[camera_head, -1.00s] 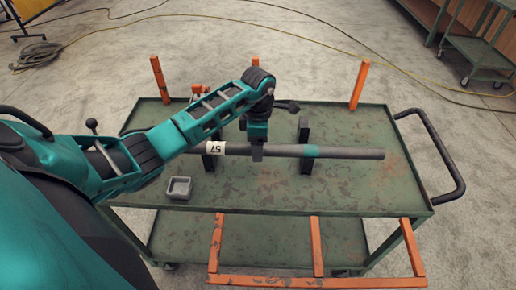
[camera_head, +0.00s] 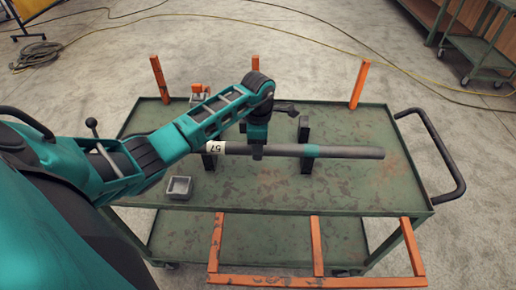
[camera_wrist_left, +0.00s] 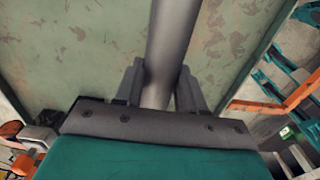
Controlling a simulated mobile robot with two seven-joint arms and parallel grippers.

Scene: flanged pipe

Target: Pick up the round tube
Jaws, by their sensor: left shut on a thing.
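The round tube (camera_head: 345,152) is a long grey pipe with a white label marked 57 and a teal band. It lies level across two dark supports, the left one (camera_head: 209,160) and the right one (camera_head: 306,163), on the green cart. My left gripper (camera_head: 257,153) reaches down onto the tube between the two supports and is shut on it. In the left wrist view the tube (camera_wrist_left: 170,40) runs between the two fingers (camera_wrist_left: 159,85). I cannot tell whether the tube is clear of the supports. My right gripper is not in view.
The cart top (camera_head: 370,190) is mostly bare at right and front. A small grey box (camera_head: 179,187) stands near its front left. Orange posts (camera_head: 359,84) rise at the back edge. A black handle (camera_head: 440,150) is at right, and an orange frame (camera_head: 318,245) projects in front.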

